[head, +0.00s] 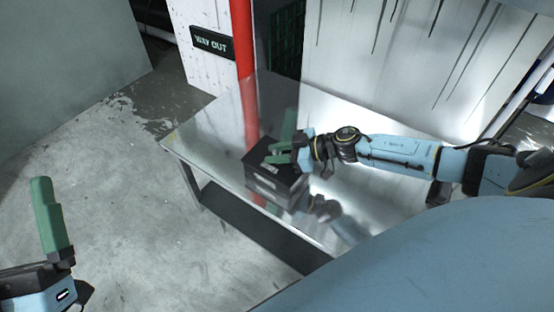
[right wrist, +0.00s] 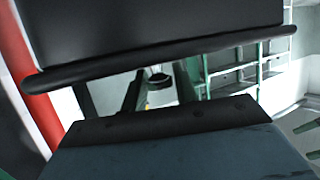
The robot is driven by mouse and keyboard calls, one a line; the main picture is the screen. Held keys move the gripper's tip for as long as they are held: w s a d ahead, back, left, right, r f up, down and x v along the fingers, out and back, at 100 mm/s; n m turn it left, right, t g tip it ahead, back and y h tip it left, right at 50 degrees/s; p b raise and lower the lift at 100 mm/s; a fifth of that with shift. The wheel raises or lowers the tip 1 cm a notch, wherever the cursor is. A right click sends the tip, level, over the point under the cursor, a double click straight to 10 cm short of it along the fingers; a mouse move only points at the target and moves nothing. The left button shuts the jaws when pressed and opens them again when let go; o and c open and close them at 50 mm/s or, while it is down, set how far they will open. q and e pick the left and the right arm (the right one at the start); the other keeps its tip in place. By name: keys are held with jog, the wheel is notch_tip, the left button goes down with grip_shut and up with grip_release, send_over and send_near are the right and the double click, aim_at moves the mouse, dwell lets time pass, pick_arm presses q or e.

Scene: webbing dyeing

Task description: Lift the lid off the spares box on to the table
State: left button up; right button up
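The black spares box (head: 277,191) stands on the shiny metal table, with a pale label on its near side. Its dark lid (head: 258,158) appears to sit on top. My right gripper (head: 283,143) is at the lid, reaching in from the right. Its green fingers look apart; whether they touch the lid is unclear. In the right wrist view a large black panel with a rounded rim (right wrist: 170,60), probably the lid, fills the top. My left gripper (head: 50,215) is at the lower left, away from the table; only one green finger shows clearly.
The metal table (head: 205,135) has bare room left of and behind the box. A red post (head: 243,45) and a "WAY OUT" sign (head: 212,43) stand beyond it. A lower shelf (head: 245,225) is under the table. Pale streaked panels (head: 400,70) stand behind my right arm.

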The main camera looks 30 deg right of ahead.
aim_at(277, 151)
grip_shut()
jog(key=shift+r, duration=0.15)
jog(key=shift+r+p, duration=0.7)
jog(key=shift+r, duration=0.1)
notch_tip(277, 151, up, 2)
jog(key=shift+r+p, duration=0.1)
jog(key=shift+p, duration=0.65)
pick_arm(q)
notch_tip(277, 151, down, 11)
jog(key=w+a+g+y+p, duration=0.1)
jog(key=w+g+y+p, duration=0.15)
jog(key=g, duration=0.65)
pick_arm(e)
notch_tip(277, 151, up, 2)
jog(key=shift+r+b, duration=0.15)
jog(key=shift+b, duration=0.3)
notch_tip(277, 151, up, 3)
jog(key=shift+r+p, duration=0.15)
jog(key=shift+p, duration=0.9)
pick_arm(q)
jog(key=s+a+f+g+y, duration=0.3)
jog(key=s+f+g, duration=0.3)
jog(key=f, duration=0.3)
jog(key=shift+a+f+n+g, duration=0.15)
jog(key=shift+a+n+g, duration=0.2)
jog(key=shift+g, duration=0.25)
pick_arm(e)
jog(key=shift+r, duration=0.2)
